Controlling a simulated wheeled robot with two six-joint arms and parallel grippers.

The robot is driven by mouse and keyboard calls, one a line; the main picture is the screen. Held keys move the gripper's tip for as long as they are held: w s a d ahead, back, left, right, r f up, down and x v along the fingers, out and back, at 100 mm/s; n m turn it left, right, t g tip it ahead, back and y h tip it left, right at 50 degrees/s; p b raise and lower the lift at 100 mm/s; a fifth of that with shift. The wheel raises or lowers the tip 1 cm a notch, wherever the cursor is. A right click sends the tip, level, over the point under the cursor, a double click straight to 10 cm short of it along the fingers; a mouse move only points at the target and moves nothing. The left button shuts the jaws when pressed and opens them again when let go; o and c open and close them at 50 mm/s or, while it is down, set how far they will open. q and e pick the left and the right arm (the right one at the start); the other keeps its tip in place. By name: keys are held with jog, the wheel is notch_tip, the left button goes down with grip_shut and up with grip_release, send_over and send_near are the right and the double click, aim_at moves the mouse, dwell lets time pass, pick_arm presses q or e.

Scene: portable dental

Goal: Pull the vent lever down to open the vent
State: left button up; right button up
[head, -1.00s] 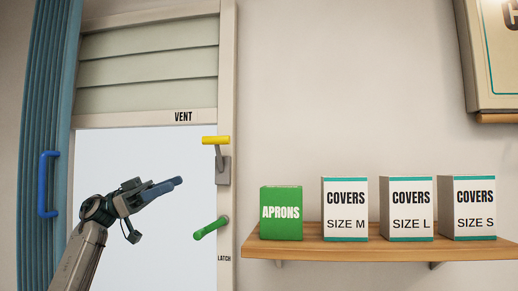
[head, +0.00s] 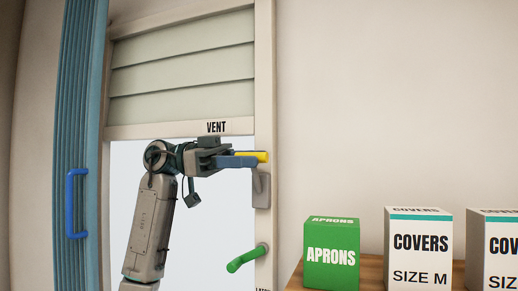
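The vent lever has a yellow handle (head: 263,157) on a grey bracket (head: 261,188), fixed to the right post of the window frame. The handle sticks out level to the left. The vent (head: 185,70), labelled VENT, is a panel of pale slats above the window; the slats lie flat and look closed. My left gripper (head: 242,160) is at the handle, with a blue finger overlapping its left part. I cannot tell whether the fingers touch it or are closed on it. My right gripper is not in view.
A green latch handle (head: 246,258) sits lower on the same post. A blue folded curtain or door (head: 78,120) with a blue pull handle (head: 71,204) is at the left. At the right, a wooden shelf (head: 372,270) holds a green APRONS box (head: 331,262) and COVERS boxes (head: 418,250).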

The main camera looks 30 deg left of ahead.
pick_arm(q)
jog(key=shift+w+d+r, duration=0.1)
jog(key=shift+w+d, duration=0.1)
jog(key=shift+d, duration=0.4)
jog(key=shift+d+p, duration=0.3)
jog(key=shift+d, duration=0.1)
jog(key=shift+s, duration=0.15)
jog(key=c, duration=0.7)
grip_shut()
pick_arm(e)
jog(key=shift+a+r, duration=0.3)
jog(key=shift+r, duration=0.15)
pick_arm(q)
jog(key=shift+a, duration=0.1)
